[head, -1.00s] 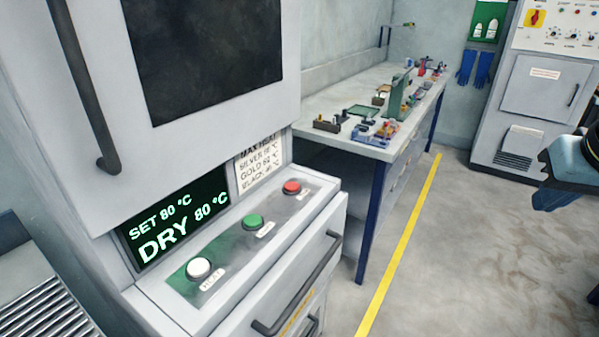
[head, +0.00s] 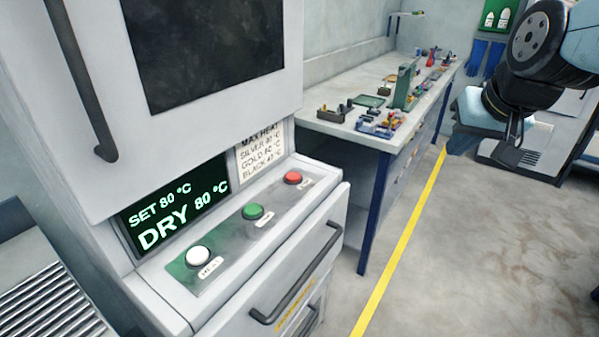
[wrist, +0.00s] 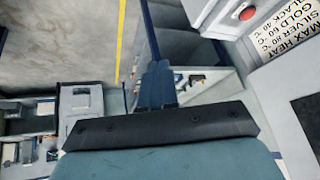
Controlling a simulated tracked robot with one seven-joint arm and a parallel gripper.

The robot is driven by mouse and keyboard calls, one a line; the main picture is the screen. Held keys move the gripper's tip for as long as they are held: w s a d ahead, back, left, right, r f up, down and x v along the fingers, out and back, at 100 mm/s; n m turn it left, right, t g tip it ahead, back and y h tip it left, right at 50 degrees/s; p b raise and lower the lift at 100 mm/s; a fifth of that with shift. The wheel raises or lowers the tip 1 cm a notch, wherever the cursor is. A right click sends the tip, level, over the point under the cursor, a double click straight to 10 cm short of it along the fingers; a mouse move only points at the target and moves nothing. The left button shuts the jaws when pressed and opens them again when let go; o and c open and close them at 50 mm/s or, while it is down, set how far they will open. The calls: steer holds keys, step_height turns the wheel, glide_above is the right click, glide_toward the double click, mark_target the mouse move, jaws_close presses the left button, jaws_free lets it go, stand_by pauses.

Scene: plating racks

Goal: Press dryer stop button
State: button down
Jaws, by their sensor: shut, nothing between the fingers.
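The dryer's sloped panel (head: 222,240) carries a white button (head: 198,257), a green button (head: 253,212) and a red button (head: 292,178). The red one is at the panel's far end; its small label is too small to read. The red button also shows at the top right of the wrist view (wrist: 247,13). My gripper (head: 460,138) hangs over the floor to the right of the dryer, well apart from the buttons. Its blue fingers are together and empty, and they also show in the wrist view (wrist: 157,82).
The dryer display (head: 177,208) reads SET 80 °C, DRY 80 °C. A max heat sign (head: 260,158) is beside it. A drawer handle (head: 296,275) juts out below the panel. A workbench (head: 345,127) with small items stands behind. The floor right of the yellow line is open.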

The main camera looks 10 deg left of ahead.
steer(key=w+a+f+y, duration=0.3)
steer(key=w+a, duration=0.8)
steer(key=a, duration=0.4)
steer(key=m+y, duration=0.1)
glide_above(295, 177)
step_height(295, 177, down, 8)
steer(key=shift+f+t, duration=0.1)
steer(key=shift+t, duration=0.2)
steer(key=shift+f, duration=0.1)
steer(key=shift+f, duration=4.3)
steer(key=shift+f, duration=0.85)
steer(key=shift+r, duration=0.9)
